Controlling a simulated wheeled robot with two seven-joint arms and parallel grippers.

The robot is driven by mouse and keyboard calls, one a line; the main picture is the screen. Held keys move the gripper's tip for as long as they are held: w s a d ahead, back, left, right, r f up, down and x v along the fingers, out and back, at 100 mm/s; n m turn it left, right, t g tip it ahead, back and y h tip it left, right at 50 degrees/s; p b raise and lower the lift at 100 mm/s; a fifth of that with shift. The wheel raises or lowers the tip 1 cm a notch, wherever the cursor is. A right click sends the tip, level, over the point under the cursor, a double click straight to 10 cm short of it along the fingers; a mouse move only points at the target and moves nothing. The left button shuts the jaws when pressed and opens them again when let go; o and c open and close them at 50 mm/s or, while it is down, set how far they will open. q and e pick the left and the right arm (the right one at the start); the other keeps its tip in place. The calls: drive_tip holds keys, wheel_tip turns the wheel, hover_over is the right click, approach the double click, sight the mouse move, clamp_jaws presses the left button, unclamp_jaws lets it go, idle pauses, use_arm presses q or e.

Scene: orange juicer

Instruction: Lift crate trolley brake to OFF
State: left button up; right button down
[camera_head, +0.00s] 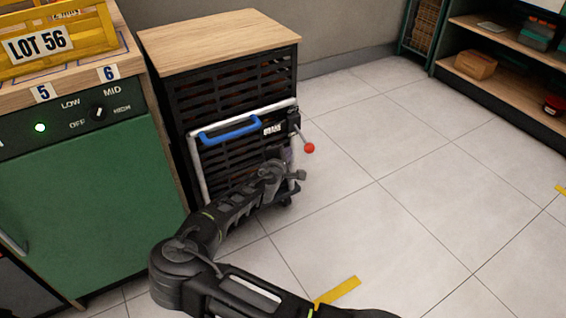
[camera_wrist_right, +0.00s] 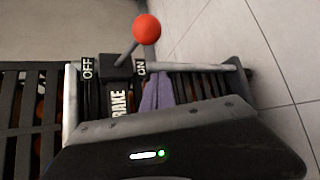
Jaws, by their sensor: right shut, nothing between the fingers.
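The crate trolley (camera_head: 235,95) is a black slatted box with a wooden top and a blue handle (camera_head: 230,130). Its brake lever (camera_head: 302,138) is on the right front edge, with a red ball (camera_head: 309,148) at its end, sticking out right and downward. In the right wrist view the red ball (camera_wrist_right: 146,28) and lever lean toward the ON label (camera_wrist_right: 141,67), away from the OFF label (camera_wrist_right: 87,68). My right gripper (camera_wrist_right: 158,80) is shut and empty, just below the lever and apart from the ball. In the head view my right gripper (camera_head: 284,153) is partly hidden. My left gripper is out of view.
A green cabinet (camera_head: 80,190) with a dial and a yellow crate (camera_head: 65,38) stands close on the left. Shelves (camera_head: 500,85) stand at the back right. The tiled floor (camera_head: 410,200) right of the trolley is clear, with yellow tape marks.

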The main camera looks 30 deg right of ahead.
sight(303, 137)
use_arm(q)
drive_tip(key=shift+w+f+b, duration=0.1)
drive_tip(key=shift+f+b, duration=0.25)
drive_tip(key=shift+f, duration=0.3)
use_arm(e)
drive_tip(key=s+d, duration=0.1)
drive_tip(key=s+d+r, duration=0.1)
drive_tip(key=d, duration=0.1)
drive_tip(key=shift+r, duration=0.1)
